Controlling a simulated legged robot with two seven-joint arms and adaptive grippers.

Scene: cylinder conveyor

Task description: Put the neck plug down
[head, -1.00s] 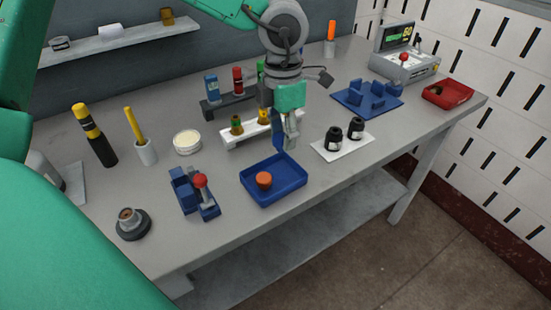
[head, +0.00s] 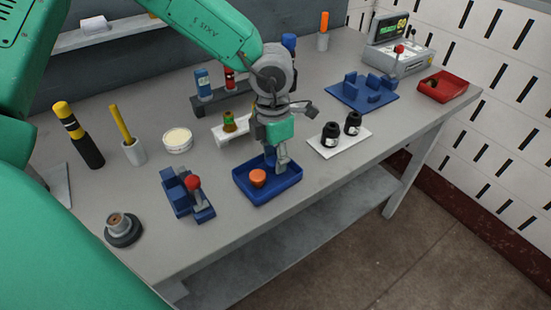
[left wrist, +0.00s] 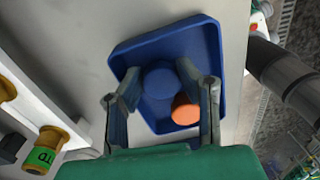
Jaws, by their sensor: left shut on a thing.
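The neck plug appears to be the blue round piece (left wrist: 159,80) between my left gripper's fingers in the left wrist view. In the head view its blue side (head: 270,155) shows beside the fingers. My left gripper (head: 277,162) is shut on it, over the back part of a blue tray (head: 283,189). Whether the plug touches the tray floor I cannot tell. An orange round plug (head: 257,178) sits in the tray, just in front of the gripper; it also shows in the left wrist view (left wrist: 185,111), close to the right finger. My right gripper is not in view.
A blue fixture with a red knob (head: 193,183) stands left of the tray. A white plate with two black bottles (head: 330,136) is to its right. A white rack (head: 220,135) and dark rack (head: 225,101) stand behind.

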